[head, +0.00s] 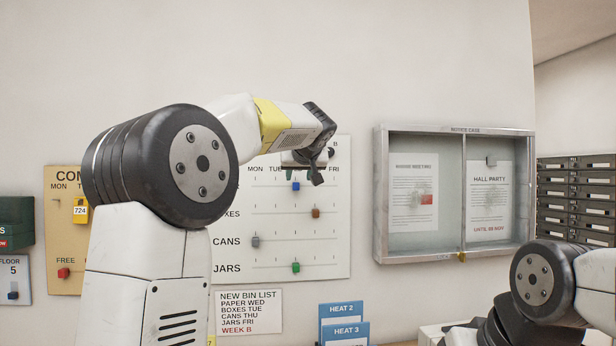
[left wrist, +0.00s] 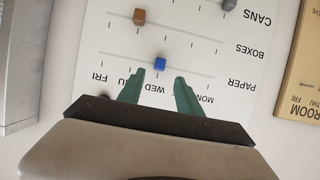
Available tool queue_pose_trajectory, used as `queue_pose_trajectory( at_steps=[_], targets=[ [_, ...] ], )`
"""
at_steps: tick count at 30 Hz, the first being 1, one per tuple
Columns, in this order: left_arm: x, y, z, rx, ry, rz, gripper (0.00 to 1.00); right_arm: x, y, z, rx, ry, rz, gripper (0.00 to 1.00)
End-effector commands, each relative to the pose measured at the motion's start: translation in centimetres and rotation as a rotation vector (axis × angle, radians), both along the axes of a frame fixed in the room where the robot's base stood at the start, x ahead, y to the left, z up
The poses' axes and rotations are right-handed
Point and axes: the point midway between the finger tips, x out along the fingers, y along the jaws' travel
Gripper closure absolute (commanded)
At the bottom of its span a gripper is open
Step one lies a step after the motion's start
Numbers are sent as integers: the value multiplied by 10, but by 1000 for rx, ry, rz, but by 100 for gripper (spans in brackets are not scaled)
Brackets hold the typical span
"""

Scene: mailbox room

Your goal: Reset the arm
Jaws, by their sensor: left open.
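My left arm rises from the bottom left in the head view and reaches right across a white bin-day board (head: 335,255). My left gripper (head: 316,176) is in front of the board's top right part and hides some of its heading. In the left wrist view its two green fingers (left wrist: 160,92) are spread apart with nothing between them. The blue slider (left wrist: 160,64) on the PAPER row shows just beyond the fingertips, near WED; whether they touch it I cannot tell. My right arm shows at the bottom right, its gripper out of view.
The board also has a brown slider (head: 316,213), a grey slider (head: 255,241) and a green slider (head: 296,267). A glass notice case (head: 455,130) hangs to the right. Blue HEAT leaflets (head: 341,310) stand below. Dark mailboxes (head: 577,190) are at the far right.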

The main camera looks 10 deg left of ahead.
Motion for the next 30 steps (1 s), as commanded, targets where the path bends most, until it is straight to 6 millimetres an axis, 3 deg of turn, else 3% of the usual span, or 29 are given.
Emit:
queue_pose_trajectory(
  at_steps=[7,11,14,18,24,27,30],
  targets=[
    [-3,3,-3,-2,9,-1,58,0,0,0,0,0,0,64],
    [-30,20,-25,-20,80,-22,58,0,0,0,0,0,0,64],
    [-77,36,-62,-47,185,-66,58,0,0,0,0,0,0,64],
    [-163,46,-126,-91,340,-160,58,0,0,0,0,0,0,64],
    [-284,32,-215,-152,501,-295,58,0,0,0,0,0,0,64],
    [-330,20,-252,-176,551,-349,58,0,0,0,0,0,0,64],
    [-363,10,-279,-196,583,-386,58,0,0,0,0,0,0,64]
  ],
)
